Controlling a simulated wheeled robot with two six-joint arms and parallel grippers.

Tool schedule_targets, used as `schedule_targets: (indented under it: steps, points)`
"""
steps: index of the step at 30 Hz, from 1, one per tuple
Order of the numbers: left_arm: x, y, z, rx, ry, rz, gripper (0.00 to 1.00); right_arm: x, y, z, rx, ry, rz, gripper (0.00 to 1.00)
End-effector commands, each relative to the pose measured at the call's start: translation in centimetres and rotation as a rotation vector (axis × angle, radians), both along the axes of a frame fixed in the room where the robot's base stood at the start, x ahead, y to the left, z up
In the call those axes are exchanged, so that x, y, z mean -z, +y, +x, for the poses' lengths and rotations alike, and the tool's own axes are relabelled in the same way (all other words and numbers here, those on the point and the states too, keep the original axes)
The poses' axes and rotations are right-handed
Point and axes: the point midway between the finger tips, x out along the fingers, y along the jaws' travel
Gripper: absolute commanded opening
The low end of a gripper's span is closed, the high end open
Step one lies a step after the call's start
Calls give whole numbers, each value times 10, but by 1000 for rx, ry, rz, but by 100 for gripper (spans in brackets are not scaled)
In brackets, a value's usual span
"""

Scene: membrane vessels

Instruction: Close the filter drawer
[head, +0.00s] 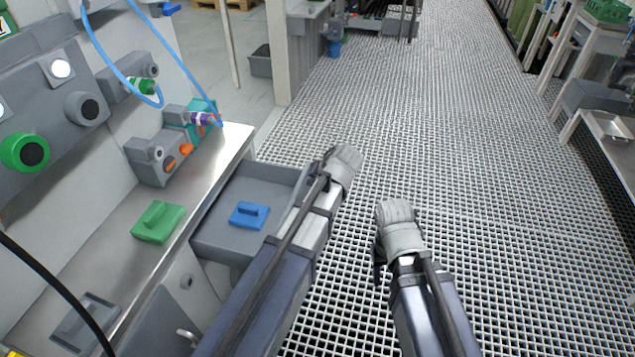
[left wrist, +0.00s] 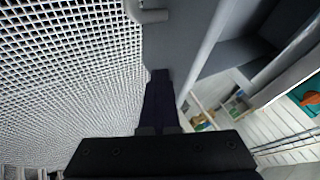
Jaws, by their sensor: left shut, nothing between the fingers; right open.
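The grey filter drawer (head: 220,237) stands pulled out from the bench, with a blue handled block (head: 249,214) inside. My left gripper (head: 318,182) is at the drawer's outer front end, and my arm hides part of that front. In the left wrist view the dark fingers (left wrist: 160,78) are shut and empty. They lie over the grey drawer front (left wrist: 178,45), close to its bar handle (left wrist: 150,14); I cannot tell if they touch it. My right gripper (head: 379,268) is open and empty over the grating floor, to the right of the drawer.
The steel bench top (head: 110,240) carries a green handled block (head: 158,222) and grey devices (head: 160,155) with orange knobs. Blue hoses (head: 110,62) hang above. The grating floor (head: 450,130) is clear to the right. A small bench (head: 605,125) stands at far right.

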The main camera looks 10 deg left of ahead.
Motion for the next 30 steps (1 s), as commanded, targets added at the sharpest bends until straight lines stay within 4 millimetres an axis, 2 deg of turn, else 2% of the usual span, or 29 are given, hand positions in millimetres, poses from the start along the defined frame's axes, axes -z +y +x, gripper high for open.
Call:
schedule_targets:
  steps: [12,18,24,30]
  points:
    - [0,99,3,-7,0,1,0,0,0,0,0,0,0,50]
    - [0,143,5,-5,0,1,0,0,0,0,0,0,0,50]
    - [0,173,6,-4,-1,0,0,0,0,0,0,0,0,50]
    - [0,189,7,-2,-1,1,0,0,0,0,0,0,0,50]
